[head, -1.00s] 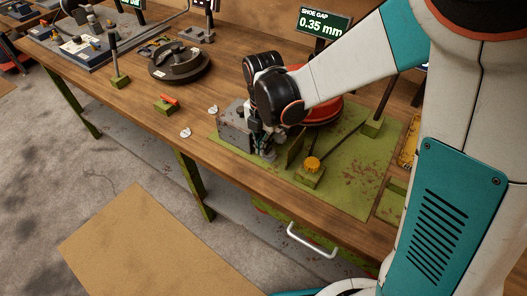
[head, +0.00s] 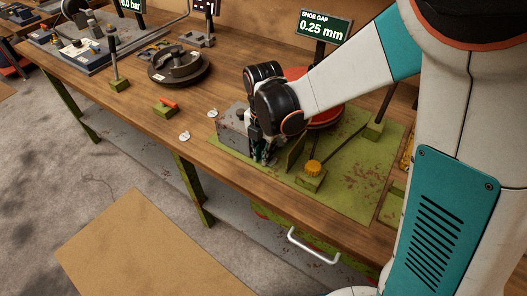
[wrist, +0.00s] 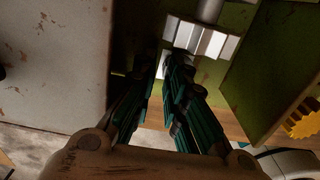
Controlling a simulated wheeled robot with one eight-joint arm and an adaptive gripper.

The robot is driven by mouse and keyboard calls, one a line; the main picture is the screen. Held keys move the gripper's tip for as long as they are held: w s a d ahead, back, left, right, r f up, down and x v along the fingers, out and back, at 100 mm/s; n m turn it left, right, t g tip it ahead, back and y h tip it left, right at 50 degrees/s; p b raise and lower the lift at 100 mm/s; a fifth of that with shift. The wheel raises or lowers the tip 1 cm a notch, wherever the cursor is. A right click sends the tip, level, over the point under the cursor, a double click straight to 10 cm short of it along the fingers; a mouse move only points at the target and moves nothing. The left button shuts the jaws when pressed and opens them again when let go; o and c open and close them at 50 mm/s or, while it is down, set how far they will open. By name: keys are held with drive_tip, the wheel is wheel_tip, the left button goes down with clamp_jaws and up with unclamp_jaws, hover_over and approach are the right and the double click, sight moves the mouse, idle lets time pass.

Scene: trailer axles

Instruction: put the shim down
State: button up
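I cannot make out a shim in either view; if it is between my fingers, it is hidden or too small to tell. My gripper (head: 262,158) points down at the green bench plate (head: 355,185), between a grey block (head: 233,130) and an upright green plate (head: 295,150). In the wrist view my gripper's teal fingers (wrist: 167,68) converge, with a narrow dark gap between their tips. The right fingertip overlaps a bright faceted metal piece (wrist: 212,42). Contact or a grip on it cannot be told.
A display (head: 323,30) reads "SHOE GAP 0.25 mm". A yellow knob (head: 313,167) on a green block stands right of my gripper. A red round part (head: 328,112) lies behind my arm. Small white discs (head: 184,135) lie on the wooden bench; its front left is mostly clear.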

wheel_tip(320, 180, up, 12)
drive_tip(key=p, duration=0.4)
drive_tip(key=shift+r, duration=0.15)
idle(0.6)
drive_tip(key=shift+c, duration=0.5)
